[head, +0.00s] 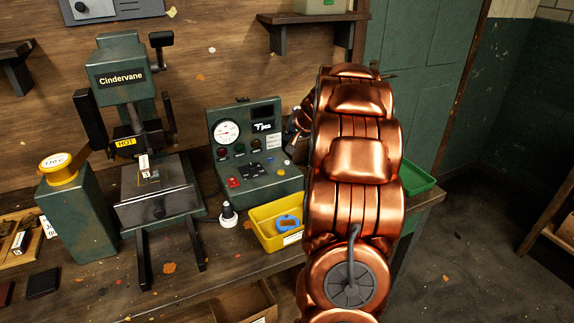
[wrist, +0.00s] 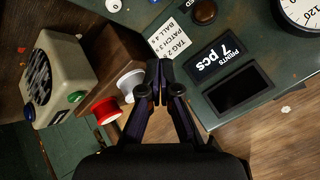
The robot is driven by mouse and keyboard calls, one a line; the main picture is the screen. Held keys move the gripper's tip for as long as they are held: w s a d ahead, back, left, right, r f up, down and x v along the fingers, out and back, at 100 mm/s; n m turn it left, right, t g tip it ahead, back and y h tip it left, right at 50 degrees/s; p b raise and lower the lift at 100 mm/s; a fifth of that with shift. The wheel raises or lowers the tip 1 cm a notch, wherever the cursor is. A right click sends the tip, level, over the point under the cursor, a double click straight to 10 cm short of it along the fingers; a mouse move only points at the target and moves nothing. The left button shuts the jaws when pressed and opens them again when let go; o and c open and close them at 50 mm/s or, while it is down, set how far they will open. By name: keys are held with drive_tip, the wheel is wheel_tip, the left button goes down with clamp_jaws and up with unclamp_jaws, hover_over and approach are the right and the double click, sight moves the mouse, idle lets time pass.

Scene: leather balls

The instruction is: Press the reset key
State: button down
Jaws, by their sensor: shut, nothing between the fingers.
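No key's marking is readable as reset. In the wrist view the box panel (wrist: 232,30) is upside down. Its display (wrist: 217,57) reads "7 pcs", beside a white label (wrist: 177,41), a brown round lamp or button (wrist: 204,12) and a white button (wrist: 113,5). My gripper (wrist: 159,72) is shut and empty, near the label's edge; contact cannot be told. My arm largely hides it in the head view.
A yellow bin (head: 262,228) with a blue ring stands before the box. A press marked "Cindervane" (head: 125,70) and "HOT" stands left. A green tray (head: 416,178) lies right. The wrist view shows red (wrist: 107,110) and white (wrist: 130,84) spools and a beige device (wrist: 65,80).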

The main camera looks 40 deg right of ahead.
sight(288, 162)
drive_tip(key=shift+f+b, duration=2.1)
drive_tip(key=shift+f, duration=1.25)
drive_tip(key=shift+f, duration=0.1)
drive_tip(key=shift+f+b, duration=0.35)
drive_tip(key=shift+f+b, duration=0.35)
drive_tip(key=shift+f, duration=0.05)
drive_tip(key=shift+r, duration=0.1)
drive_tip(key=shift+r+p, duration=0.55)
drive_tip(key=shift+r, duration=0.2)
drive_tip(key=shift+r+p, duration=1.6)
drive_tip(key=shift+r, duration=0.9)
